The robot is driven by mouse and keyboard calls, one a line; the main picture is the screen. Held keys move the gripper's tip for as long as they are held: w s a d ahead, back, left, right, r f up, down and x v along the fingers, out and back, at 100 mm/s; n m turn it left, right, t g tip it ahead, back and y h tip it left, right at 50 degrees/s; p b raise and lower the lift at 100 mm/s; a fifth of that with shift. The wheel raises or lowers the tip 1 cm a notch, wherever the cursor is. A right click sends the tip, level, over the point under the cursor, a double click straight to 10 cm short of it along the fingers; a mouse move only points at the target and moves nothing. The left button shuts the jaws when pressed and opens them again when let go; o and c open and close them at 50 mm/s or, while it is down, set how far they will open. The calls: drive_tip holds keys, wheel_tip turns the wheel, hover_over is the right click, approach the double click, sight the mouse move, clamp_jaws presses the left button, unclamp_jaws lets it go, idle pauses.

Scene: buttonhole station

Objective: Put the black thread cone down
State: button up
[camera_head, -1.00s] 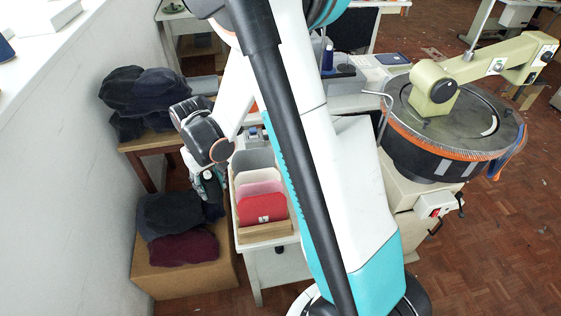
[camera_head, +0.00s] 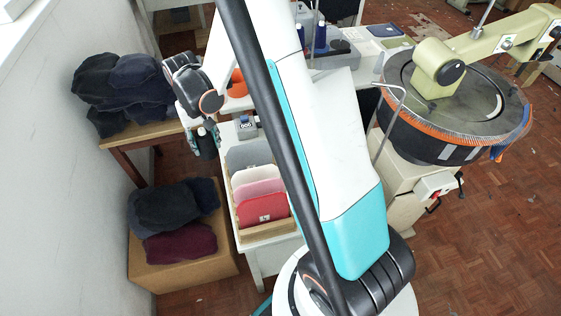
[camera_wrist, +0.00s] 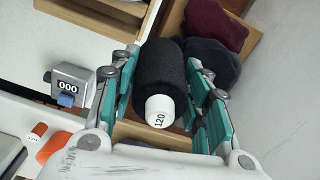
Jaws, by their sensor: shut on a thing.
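In the wrist view the black thread cone (camera_wrist: 158,72) sits between the fingers of my gripper (camera_wrist: 160,85). Its white end, marked 120, faces the camera. The gripper is shut on it, with the green finger pads on both sides. In the head view my gripper (camera_head: 205,140) is left of my arm, above the gap between the wooden table and the white table. The dark shape at its tip there looks like the cone, partly hidden by the fingers. In the wrist view a cardboard box and dark cloths lie below the cone.
A wooden tray of coloured panels (camera_head: 260,195) stands on the white table, with a grey counter (camera_head: 246,127) behind it. Dark garments (camera_head: 125,85) lie on the wooden table. Folded cloths (camera_head: 170,215) lie on a cardboard box (camera_head: 215,258). A round dial machine (camera_head: 450,115) stands right.

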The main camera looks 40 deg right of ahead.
drive_tip(key=s+d+r+m+p, duration=0.1)
drive_tip(key=d+r+m+p, duration=0.15)
drive_tip(key=d+m, duration=0.75)
drive_tip(key=s+d+r+m+p, duration=0.1)
drive_tip(key=d+r+m, duration=0.2)
drive_tip(key=d, duration=1.3)
drive_tip(key=s+d+r+m+p, duration=0.1)
drive_tip(key=s+d+r+m, duration=0.15)
drive_tip(key=d+m, duration=0.7)
drive_tip(key=d+f+b, duration=0.1)
drive_tip(key=f, duration=0.5)
drive_tip(key=d+f+n+b, duration=0.1)
drive_tip(key=f, duration=0.5)
drive_tip(key=d+f+n+b, duration=0.1)
drive_tip(key=f+b, duration=0.1)
drive_tip(key=f, duration=0.5)
drive_tip(key=shift+w+f, duration=0.1)
drive_tip(key=shift+w, duration=0.3)
drive_tip(key=shift+f+b, duration=0.2)
drive_tip(key=shift+b, duration=0.1)
drive_tip(key=o, duration=1.1)
drive_tip(key=shift+r, duration=0.1)
